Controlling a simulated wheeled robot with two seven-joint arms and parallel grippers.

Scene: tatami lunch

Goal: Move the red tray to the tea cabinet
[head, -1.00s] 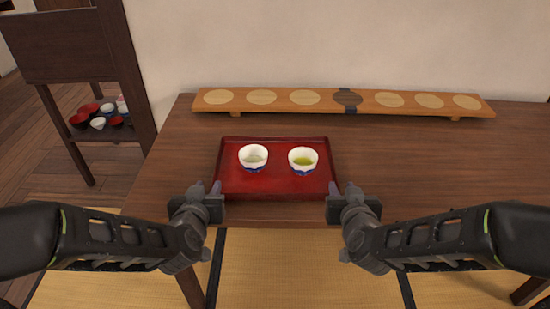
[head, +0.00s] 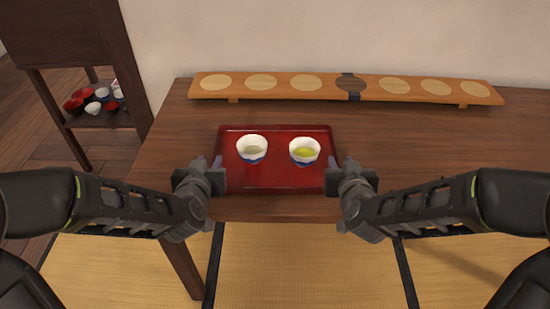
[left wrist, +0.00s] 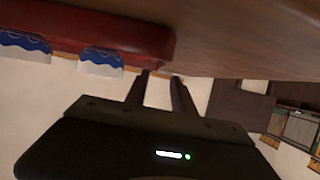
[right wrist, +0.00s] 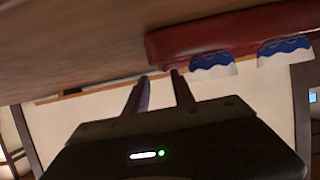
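The red tray (head: 278,180) lies flat near the front edge of the wooden table (head: 425,165). In the left wrist view, the open fingers (left wrist: 161,75) are close to the tray's end. In the right wrist view, the fingers (right wrist: 159,75) are likewise apart beside the tray edge. Contact cannot be told.
A dark wooden shelf unit (head: 62,35) with several bowls (head: 95,105) stands left of the table; whether it is the tea cabinet cannot be told. A long wooden board (head: 420,90) with round inlays lies along the back wall. The table's right side is clear.

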